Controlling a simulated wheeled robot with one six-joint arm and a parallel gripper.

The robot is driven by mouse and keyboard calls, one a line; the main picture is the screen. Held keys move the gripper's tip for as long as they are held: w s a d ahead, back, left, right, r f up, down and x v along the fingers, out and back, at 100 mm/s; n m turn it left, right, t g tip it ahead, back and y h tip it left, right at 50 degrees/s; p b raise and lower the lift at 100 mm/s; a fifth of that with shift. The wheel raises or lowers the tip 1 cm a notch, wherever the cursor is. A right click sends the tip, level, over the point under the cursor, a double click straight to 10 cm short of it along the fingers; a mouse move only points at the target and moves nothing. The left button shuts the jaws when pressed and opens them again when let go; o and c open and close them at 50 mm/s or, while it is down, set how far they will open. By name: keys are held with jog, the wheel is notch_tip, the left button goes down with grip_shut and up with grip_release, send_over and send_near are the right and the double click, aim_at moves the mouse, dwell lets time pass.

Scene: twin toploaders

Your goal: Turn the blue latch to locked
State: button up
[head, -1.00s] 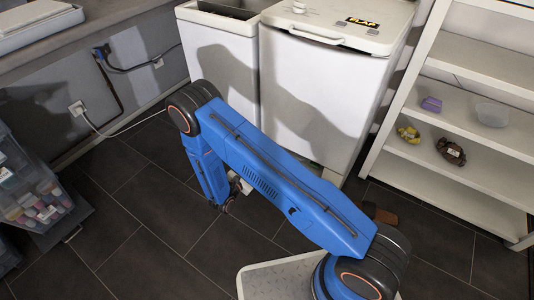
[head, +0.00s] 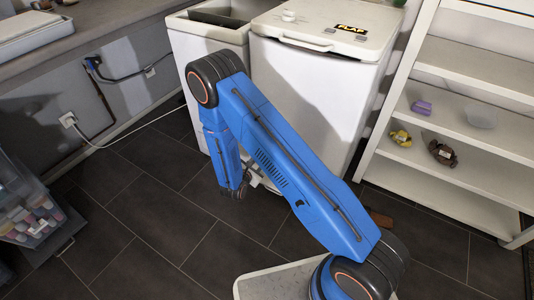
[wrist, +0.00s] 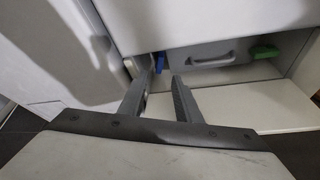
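The blue latch (wrist: 159,62) is a small tab in the wrist view, at the left end of a grey panel with a handle (wrist: 212,59), low on a white toploader. It looks roughly upright and is partly hidden near my fingers. My gripper (wrist: 163,73) is open, its two fingers apart and pointing toward the latch. I cannot tell whether a finger touches it. A green latch (wrist: 264,53) sits at the panel's right end. In the head view my gripper (head: 240,191) hangs low before the toploaders; the blue latch does not show there.
The right toploader (head: 312,85) has a closed lid with a FLAP label; the left toploader (head: 220,55) has an open top. A white shelf (head: 460,125) with small items stands at right. A bin of bottles (head: 35,215) is at left. Dark tiled floor (head: 150,225) lies clear between.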

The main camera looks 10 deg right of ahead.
jog(key=x, duration=1.1)
grip_shut()
